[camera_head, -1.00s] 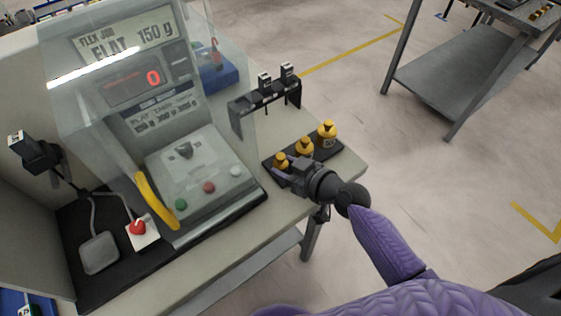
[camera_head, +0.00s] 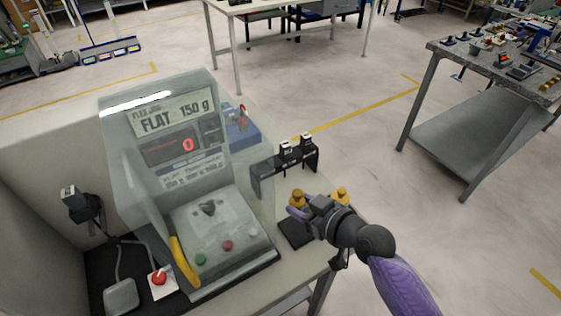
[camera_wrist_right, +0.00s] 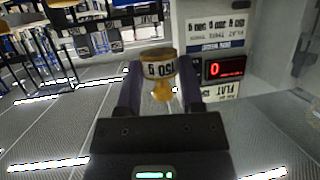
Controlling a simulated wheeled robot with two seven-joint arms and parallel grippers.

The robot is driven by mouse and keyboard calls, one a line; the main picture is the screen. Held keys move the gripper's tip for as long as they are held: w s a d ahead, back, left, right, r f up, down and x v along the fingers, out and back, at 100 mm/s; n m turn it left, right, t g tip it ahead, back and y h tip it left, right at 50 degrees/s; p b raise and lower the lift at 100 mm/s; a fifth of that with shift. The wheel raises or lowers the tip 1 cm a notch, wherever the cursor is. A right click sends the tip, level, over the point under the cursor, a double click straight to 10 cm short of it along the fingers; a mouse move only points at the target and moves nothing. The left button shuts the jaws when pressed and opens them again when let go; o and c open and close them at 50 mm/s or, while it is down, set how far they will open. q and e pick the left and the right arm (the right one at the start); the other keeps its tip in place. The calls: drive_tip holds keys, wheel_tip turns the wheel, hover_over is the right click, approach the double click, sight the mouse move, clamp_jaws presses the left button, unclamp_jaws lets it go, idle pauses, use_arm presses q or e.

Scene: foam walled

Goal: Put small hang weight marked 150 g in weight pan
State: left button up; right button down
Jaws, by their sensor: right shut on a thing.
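My right gripper (camera_head: 301,206) is shut on the small yellow hang weight (camera_head: 297,196), just above the black weight tray (camera_head: 295,234). In the right wrist view the weight (camera_wrist_right: 158,72), with an upside-down 150 g label, sits between the fingers of the right gripper (camera_wrist_right: 160,90). Another yellow weight (camera_head: 342,193) shows behind the gripper; the arm may hide more of the tray. The test machine (camera_head: 215,235) has a clear hood, a sign reading FLAT 150 g and a red 0 display. I cannot make out the weight pan for sure. My left gripper is not in view.
A yellow handle (camera_head: 184,262) is on the hood's front left. A black rack (camera_head: 285,168) with small pieces stands behind the tray. A red button (camera_head: 158,278) is at the front left. Open floor lies right of the bench; another table (camera_head: 480,140) stands beyond.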

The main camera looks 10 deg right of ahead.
drive_tip(key=s+d+r+n+g+y+b, duration=0.2)
drive_tip(key=s+r+n+g+y+b, duration=0.25)
drive_tip(key=s+r, duration=0.4)
drive_tip(key=m+t+h+p, duration=0.5)
hover_over(300, 235)
drive_tip(key=shift+n+g+y, duration=0.25)
wheel_tip(300, 235, down, 8)
drive_tip(key=shift+f, duration=0.3)
drive_tip(key=shift+b, duration=0.3)
wheel_tip(300, 235, down, 10)
drive_tip(key=b, duration=0.5)
drive_tip(key=shift+b, duration=0.3)
drive_tip(key=shift+r, duration=0.2)
drive_tip(key=shift+f, duration=0.3)
drive_tip(key=shift+c, duration=1.2)
unclamp_jaws()
drive_tip(key=shift+r, duration=0.1)
